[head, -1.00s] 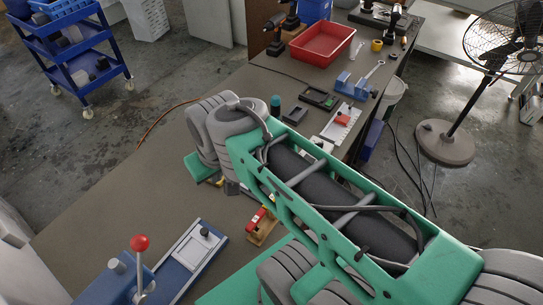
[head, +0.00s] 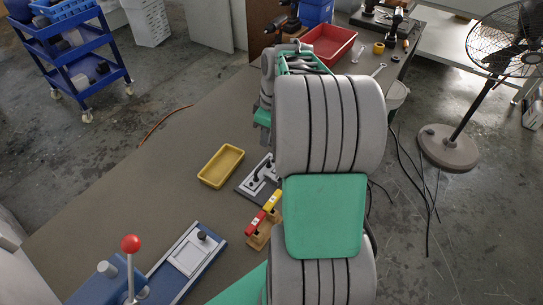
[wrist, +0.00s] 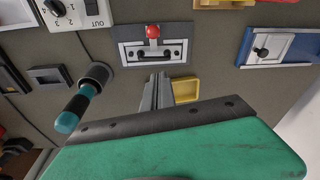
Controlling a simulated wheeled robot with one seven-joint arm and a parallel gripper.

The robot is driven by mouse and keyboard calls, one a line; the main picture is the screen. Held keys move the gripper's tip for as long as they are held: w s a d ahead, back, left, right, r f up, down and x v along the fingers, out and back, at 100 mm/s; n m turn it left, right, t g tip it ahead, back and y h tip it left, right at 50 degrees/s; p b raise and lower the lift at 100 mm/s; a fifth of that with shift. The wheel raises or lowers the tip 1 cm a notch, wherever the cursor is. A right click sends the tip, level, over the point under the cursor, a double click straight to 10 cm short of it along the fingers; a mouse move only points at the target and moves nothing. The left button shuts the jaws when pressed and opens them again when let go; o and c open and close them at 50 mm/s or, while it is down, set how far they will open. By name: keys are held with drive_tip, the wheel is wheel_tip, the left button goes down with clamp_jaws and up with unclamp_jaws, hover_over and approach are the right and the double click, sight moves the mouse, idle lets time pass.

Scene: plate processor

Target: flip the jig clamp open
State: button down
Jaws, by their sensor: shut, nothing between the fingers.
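The jig is a dark grey plate with a pale clamp (head: 262,176) on it, left of my arm in the head view and partly covered by it. In the wrist view the clamp (wrist: 153,53) shows at the top middle, with a red knob (wrist: 153,31) on its handle and dark tips along a pale frame. My gripper (wrist: 158,77) points toward the plate, with its fingers together and empty. Its tips appear just below the plate's near edge in the picture, apart from the red knob. In the head view my gripper is hidden behind my arm.
A yellow tray (head: 221,166) lies beside the jig. A stand with red and yellow blocks (head: 264,218) and a blue fixture (head: 190,252) are nearby. In the wrist view a teal-handled tool (wrist: 76,109) and a switch box (wrist: 78,12) lie left.

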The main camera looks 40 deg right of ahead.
drive_tip(key=p, duration=0.1)
approach(259, 168)
drive_tip(key=f, duration=0.5)
drive_tip(key=shift+w+a+f, duration=0.15)
drive_tip(key=shift+w+f, duration=0.05)
drive_tip(key=shift+w, duration=0.1)
drive_tip(key=s+d, duration=0.1)
drive_tip(key=s+d+r+p, duration=0.1)
drive_tip(key=s, duration=0.1)
drive_tip(key=shift+p, duration=0.3)
drive_tip(key=shift+s+d, duration=0.1)
drive_tip(key=shift+s, duration=0.05)
drive_tip(key=shift+s+f, duration=0.1)
